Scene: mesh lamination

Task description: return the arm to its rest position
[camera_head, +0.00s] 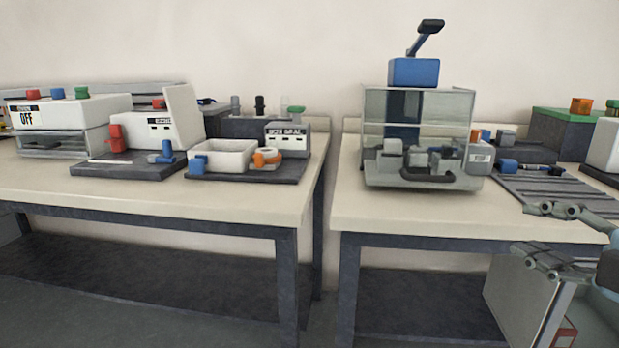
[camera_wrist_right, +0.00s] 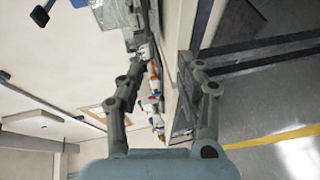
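My right gripper (camera_head: 527,230) is at the lower right of the head view, in front of the right table's front edge. Its two grey fingers are spread apart with nothing between them. In the right wrist view the gripper (camera_wrist_right: 161,66) also shows two separated fingers, with the tables and equipment beyond the gap. The fingers seem clear of the table, though the exact distance is hard to tell. My left gripper is in neither view.
The right table (camera_head: 440,215) holds a clear-windowed press (camera_head: 415,120) with a blue top and a dark slatted tray (camera_head: 560,195). The left table (camera_head: 150,205) carries several devices and a white bin (camera_head: 224,155). A grey cabinet (camera_head: 515,295) stands below, behind my right gripper.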

